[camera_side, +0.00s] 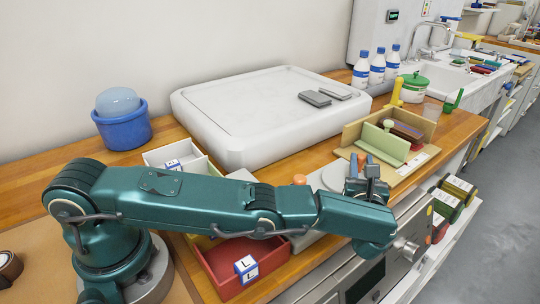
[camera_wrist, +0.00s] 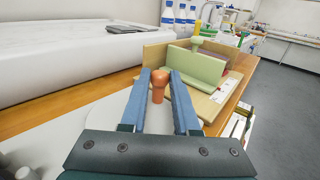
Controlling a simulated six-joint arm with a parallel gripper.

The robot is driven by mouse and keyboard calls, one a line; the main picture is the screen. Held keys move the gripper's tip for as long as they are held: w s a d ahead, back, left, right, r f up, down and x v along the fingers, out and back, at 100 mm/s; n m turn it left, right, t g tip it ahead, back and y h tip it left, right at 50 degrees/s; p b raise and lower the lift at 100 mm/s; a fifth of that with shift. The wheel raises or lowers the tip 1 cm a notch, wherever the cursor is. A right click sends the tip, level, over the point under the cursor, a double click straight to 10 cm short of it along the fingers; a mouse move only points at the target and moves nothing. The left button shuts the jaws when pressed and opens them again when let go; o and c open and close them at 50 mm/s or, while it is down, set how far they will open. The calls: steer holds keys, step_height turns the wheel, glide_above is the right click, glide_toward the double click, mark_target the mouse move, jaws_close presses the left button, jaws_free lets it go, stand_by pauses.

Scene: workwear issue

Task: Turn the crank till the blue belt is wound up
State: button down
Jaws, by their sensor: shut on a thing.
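My gripper (camera_side: 366,170) is low over the right part of the bench, beside the wooden stand. In the wrist view its two blue-grey fingers (camera_wrist: 161,82) are around an upright orange knob (camera_wrist: 158,86), which seems to be the crank's handle; the gripper is shut on it. In the side view a little of this knob (camera_side: 361,160) shows between the fingers. A pale grey rounded plate (camera_side: 333,177) lies below it, partly hidden by my arm. The crank's arm is hidden. I cannot make out a blue belt in either view.
A wooden stand (camera_side: 352,134) with a green plate (camera_side: 385,145) is close to my gripper. A large white slab (camera_side: 235,150) fills the back. A red tray (camera_side: 216,274) lies beneath my arm. Several white bottles (camera_side: 361,72) and a yellow-handled tool (camera_side: 397,92) stand behind.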

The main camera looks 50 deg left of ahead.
steer(key=shift+r, duration=0.1)
steer(key=c, duration=0.7)
jaws_free()
steer(key=shift+o, duration=0.2)
steer(key=shift+v, duration=2.6)
